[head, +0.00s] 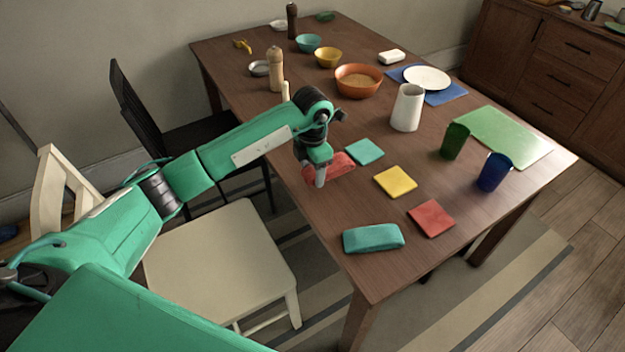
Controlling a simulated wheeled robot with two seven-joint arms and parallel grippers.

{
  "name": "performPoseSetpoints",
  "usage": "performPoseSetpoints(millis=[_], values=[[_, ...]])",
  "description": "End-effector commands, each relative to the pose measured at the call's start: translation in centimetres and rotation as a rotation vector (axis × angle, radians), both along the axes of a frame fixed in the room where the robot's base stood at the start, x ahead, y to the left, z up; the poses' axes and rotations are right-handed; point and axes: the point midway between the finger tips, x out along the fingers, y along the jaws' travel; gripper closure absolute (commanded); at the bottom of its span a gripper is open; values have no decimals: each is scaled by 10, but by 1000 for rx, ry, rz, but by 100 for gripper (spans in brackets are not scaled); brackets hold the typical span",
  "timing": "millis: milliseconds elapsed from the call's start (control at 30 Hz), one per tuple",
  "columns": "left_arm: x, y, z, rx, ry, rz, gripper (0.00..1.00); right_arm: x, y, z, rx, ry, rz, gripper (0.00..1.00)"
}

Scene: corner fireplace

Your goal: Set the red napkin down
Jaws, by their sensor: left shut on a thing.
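My left gripper (319,178) reaches over the near left edge of the wooden table (330,118) with its fingers pointing down. It is shut on the red napkin (342,164), which shows as a soft red shape beside and behind the fingers. The napkin is at or just above the tabletop; I cannot tell whether it touches. The gripper hides part of it. My right gripper is not in view.
Close to the napkin are teal (365,151), yellow (395,180) and red (431,218) squares. A folded teal cloth (372,238) lies near the front edge. A white pitcher (407,108), green cup (454,141) and blue cup (494,172) stand to the right. A cream chair (222,262) stands below my arm.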

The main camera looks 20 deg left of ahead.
Motion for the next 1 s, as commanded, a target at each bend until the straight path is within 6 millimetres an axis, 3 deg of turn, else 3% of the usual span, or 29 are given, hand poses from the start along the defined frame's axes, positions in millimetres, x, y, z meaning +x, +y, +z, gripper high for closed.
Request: performPoseSetpoints(millis=[233,433,867,900,1000], values=[[0,0,-19,0,1,2,65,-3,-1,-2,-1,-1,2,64],[0,0,-48,-1,2,2,65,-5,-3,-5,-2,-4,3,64],[0,0,-54,-1,-1,1,65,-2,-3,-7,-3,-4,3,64],[0,0,-53,-1,-1,1,37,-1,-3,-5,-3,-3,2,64],[0,0,-53,-1,-1,1,21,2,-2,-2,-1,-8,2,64]])
